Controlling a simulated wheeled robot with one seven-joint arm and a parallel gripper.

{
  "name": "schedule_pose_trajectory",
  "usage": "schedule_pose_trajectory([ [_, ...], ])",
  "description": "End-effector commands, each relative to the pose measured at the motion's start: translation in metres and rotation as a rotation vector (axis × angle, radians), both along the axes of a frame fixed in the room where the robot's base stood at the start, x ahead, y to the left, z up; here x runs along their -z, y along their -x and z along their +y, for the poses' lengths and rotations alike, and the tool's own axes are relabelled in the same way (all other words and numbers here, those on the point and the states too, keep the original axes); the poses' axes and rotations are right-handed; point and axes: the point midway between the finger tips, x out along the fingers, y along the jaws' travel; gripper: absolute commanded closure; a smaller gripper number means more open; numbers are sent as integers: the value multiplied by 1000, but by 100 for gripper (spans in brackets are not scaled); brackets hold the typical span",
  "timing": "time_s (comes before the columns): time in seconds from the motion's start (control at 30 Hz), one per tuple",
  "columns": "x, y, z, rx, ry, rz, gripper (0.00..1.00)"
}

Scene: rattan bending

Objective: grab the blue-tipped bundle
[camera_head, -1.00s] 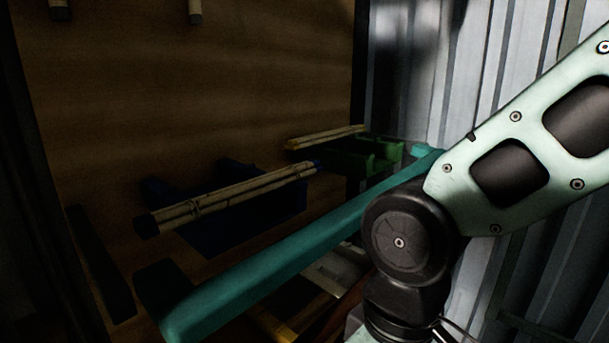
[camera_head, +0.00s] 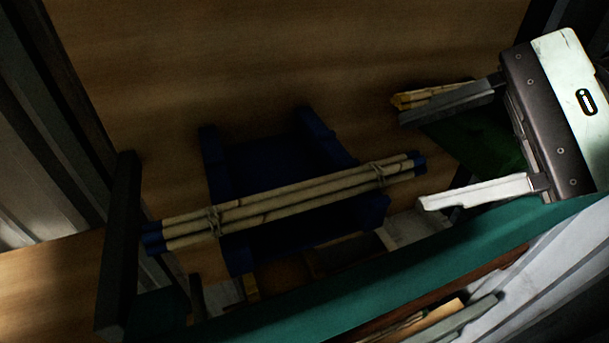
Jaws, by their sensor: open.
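The blue-tipped bundle (camera_head: 290,205) is several pale rattan poles tied near both ends, with blue tips at each end. It lies across a dark blue holder (camera_head: 228,185), sloping up to the right. My gripper (camera_head: 408,160) is at the right, its two fingers spread wide and pointing left. The fingertips are close to the right blue tip of the bundle, one above and one below its level in the picture. No finger visibly grips the bundle. Whether they touch it cannot be told.
A yellow-tipped bundle (camera_head: 425,94) lies partly behind my upper finger, over a green holder (camera_head: 485,140). A teal rail (camera_head: 330,290) runs along the front. A dark upright post (camera_head: 120,240) stands at the left end. A wooden wall is behind.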

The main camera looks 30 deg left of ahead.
Motion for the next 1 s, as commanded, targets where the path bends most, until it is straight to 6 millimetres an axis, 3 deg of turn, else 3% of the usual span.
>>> schedule_pose_trajectory([
  [0.3,27,18,45,-3,0,3,44],
  [1.0,60,34,92,-3,2,-2,44],
])
